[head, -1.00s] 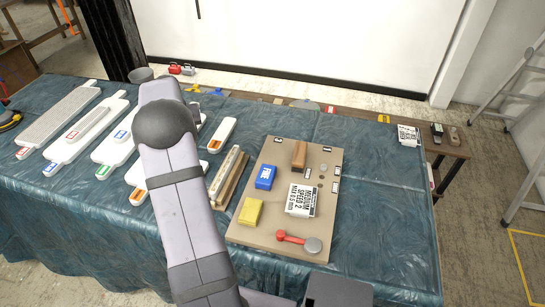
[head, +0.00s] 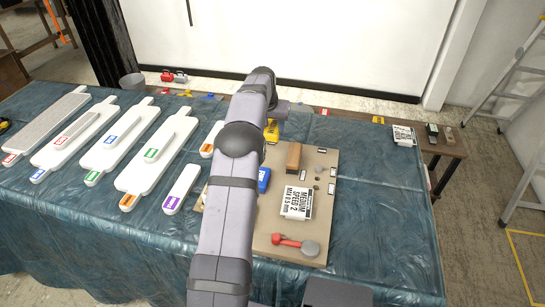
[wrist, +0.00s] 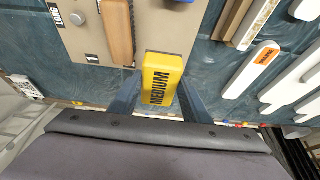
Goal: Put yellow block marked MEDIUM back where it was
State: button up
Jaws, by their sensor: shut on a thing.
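The yellow block marked MEDIUM (wrist: 163,80) is held between the two fingers of my gripper (wrist: 157,98) in the wrist view, its black lettering facing the camera. In the head view my gripper (head: 271,130) and the yellow block (head: 272,132) are beyond the far edge of the tan board (head: 325,165). The block looks raised, but its exact height is unclear. My arm hides the board's left part, where a yellow block showed earlier.
On the board are a brown wooden block (head: 293,156), a blue block (head: 264,178), a white MEDIUM SPEED 2 card (head: 296,203) and a red-handled tool (head: 287,241). White handled floats (head: 150,165) fill the table's left. Bare cloth (head: 375,220) lies right of the board.

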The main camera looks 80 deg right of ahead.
jog(key=shift+f+p, duration=1.3)
jog(key=shift+f, duration=3.7)
jog(key=shift+f, duration=0.15)
jog(key=o, duration=1)
jog(key=shift+r, duration=0.25)
jog(key=b+v, duration=0.2)
jog(key=v, duration=0.9)
jog(key=shift+a+r+b, duration=0.15)
jog(key=shift+r+b, duration=0.25)
